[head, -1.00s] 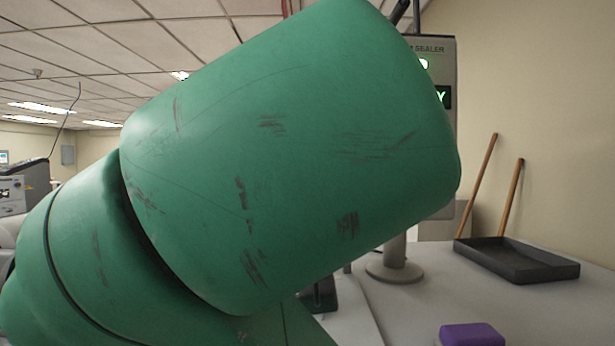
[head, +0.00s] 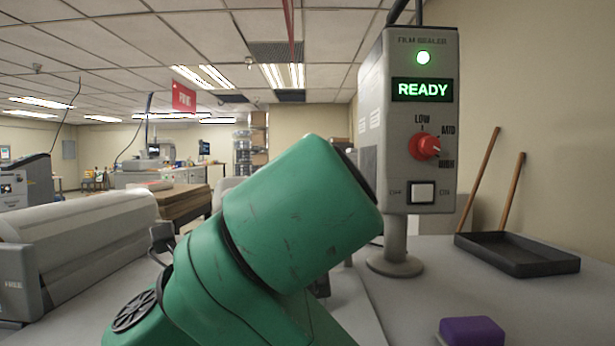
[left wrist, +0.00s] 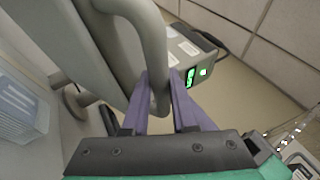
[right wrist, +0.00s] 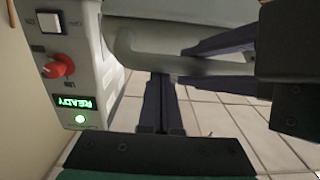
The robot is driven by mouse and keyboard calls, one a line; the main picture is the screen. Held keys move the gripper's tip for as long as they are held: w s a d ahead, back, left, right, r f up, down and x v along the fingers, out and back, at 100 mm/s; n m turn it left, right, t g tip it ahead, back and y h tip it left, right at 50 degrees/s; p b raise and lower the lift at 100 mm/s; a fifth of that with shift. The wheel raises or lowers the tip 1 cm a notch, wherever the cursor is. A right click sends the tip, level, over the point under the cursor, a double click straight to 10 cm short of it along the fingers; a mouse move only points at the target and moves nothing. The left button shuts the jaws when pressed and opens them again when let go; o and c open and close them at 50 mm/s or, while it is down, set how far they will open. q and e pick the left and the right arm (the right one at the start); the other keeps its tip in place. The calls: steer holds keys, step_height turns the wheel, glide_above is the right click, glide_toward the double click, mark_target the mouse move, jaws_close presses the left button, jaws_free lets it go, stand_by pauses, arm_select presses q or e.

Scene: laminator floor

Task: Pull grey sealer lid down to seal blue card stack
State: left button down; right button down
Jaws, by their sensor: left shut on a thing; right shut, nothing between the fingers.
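The grey sealer lid (left wrist: 95,35) fills the upper left of the left wrist view, with its curved grey handle (left wrist: 158,45) in front. My left gripper (left wrist: 160,85) is shut on the handle, one purple finger on each side. The right wrist view also shows the handle (right wrist: 135,52), with the left gripper's fingers on it from the right. My right gripper (right wrist: 163,85) is shut and empty, its tips close below the handle; I cannot tell if they touch. In the head view, my green arm hides both grippers and the lid.
The film sealer's control box (head: 420,170) stands on a post and reads READY, with a green lamp and red knob. A black tray (head: 515,255) and purple block (head: 470,331) lie on the table. A pale bluish box (left wrist: 22,110) shows in the left wrist view.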

arm_select(q)
steer(key=shift+s+a, duration=0.1)
steer(key=shift+r, duration=0.25)
arm_select(e)
steer(key=shift+s+a+f+t, duration=0.1)
steer(key=shift+s+f+t, duration=0.2)
steer(key=shift+f, duration=0.25)
steer(key=shift+s+a+f+t, duration=0.1)
steer(key=shift+s+f+t, duration=0.15)
steer(key=shift+f, duration=0.3)
arm_select(q)
steer(key=shift+s, duration=0.1)
steer(key=c, duration=1)
jaws_free()
steer(key=shift+s+r, duration=0.1)
steer(key=shift+s, duration=0.05)
arm_select(e)
steer(key=shift+d, duration=0.2)
